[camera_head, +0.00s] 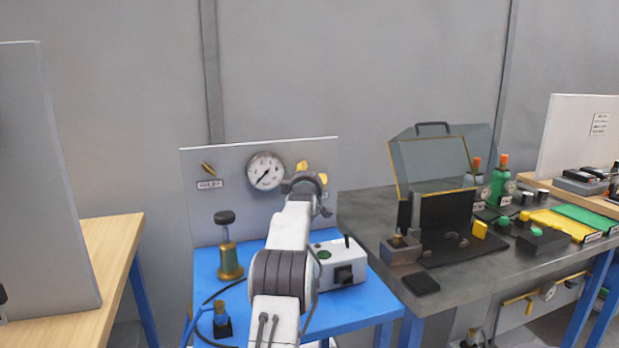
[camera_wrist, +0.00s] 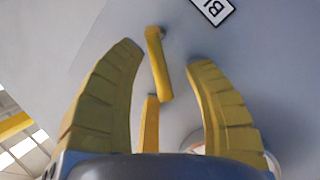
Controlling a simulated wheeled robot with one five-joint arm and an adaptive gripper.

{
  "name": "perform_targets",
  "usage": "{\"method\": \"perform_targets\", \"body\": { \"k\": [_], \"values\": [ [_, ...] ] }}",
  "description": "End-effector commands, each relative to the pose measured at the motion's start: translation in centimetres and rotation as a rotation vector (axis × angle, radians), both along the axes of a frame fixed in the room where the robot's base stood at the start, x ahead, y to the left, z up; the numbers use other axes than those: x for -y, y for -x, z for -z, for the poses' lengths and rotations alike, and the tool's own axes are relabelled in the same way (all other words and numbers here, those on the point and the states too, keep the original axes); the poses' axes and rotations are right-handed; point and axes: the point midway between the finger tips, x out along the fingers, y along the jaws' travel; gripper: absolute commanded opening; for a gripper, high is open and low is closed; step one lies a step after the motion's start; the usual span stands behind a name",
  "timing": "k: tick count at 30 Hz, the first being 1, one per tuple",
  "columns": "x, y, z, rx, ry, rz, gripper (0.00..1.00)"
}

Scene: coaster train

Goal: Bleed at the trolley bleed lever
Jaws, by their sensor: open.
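The bleed lever (camera_wrist: 164,72) is a slim yellow bar on a grey panel, with a label starting "BL" (camera_wrist: 213,8) beside it. In the wrist view it lies in the gap between the two ridged yellow fingers of my gripper (camera_wrist: 165,62), with space on both sides. My gripper is open and holds nothing. Another yellow strip (camera_wrist: 150,125) shows nearer my palm; I cannot tell what it is. In the head view my gripper (camera_head: 312,174) is just right of the gauge, and the arm hides much there; yellow lever and yellow fingers are hard to tell apart.
A brass pump-like item (camera_head: 229,260) and a white box (camera_head: 340,268) stand on the trolley. A grey bench (camera_head: 370,215) adjoins at right.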

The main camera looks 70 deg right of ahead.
Motion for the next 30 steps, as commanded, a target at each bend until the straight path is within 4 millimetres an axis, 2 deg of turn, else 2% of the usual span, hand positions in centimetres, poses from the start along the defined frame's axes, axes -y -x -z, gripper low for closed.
{"method": "perform_targets", "body": {
  "k": [14,30],
  "values": [
    [-0.7,0.2,-0.2,-0.001,0.001,0.001,0.47],
    [-5.8,1.4,-0.3,-0.001,0.001,0.001,0.47]
  ]
}}
